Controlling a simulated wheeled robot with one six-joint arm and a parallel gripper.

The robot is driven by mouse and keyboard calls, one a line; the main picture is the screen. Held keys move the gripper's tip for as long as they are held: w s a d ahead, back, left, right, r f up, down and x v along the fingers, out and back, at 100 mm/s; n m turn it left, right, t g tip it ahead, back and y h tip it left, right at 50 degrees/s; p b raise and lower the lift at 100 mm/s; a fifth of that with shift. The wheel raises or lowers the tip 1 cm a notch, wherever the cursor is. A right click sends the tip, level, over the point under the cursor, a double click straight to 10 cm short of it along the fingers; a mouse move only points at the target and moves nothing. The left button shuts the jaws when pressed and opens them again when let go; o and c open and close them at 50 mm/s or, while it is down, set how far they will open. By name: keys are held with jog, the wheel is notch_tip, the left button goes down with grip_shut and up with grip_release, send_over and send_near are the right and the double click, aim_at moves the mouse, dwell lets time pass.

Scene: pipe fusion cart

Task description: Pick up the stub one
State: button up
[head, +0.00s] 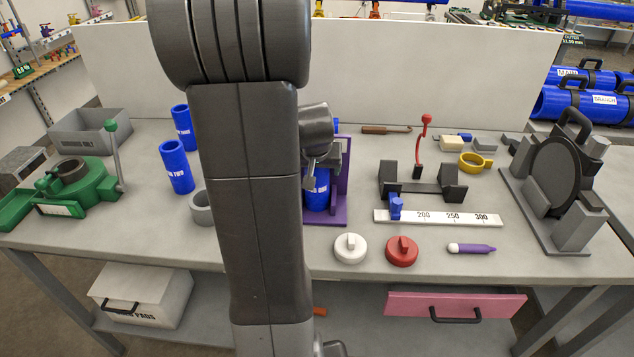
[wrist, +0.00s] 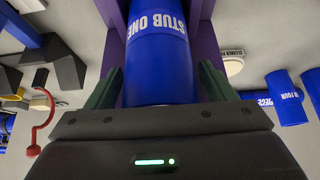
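The blue stub one (head: 317,192) stands upright against a purple stand (head: 341,190) on the bench, partly hidden behind my arm in the head view. In the wrist view stub one (wrist: 158,62), with its white label, rises between the two green fingers of my gripper (wrist: 160,78). The fingers are spread on either side of the tube. A thin strip of purple shows between each finger and the tube, so they look apart from it. My gripper's fingers are hidden in the head view.
Blue stubs (head: 176,166) and a grey ring (head: 202,207) stand left of my arm. A white cap (head: 350,248), a red cap (head: 402,251) and a ruler (head: 437,217) lie to the right. A black clamp (head: 422,184) with a red lever stands behind the ruler.

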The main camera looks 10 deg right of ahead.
jog(key=c, duration=1.1)
jog(key=shift+o, duration=0.2)
jog(key=shift+r, duration=0.1)
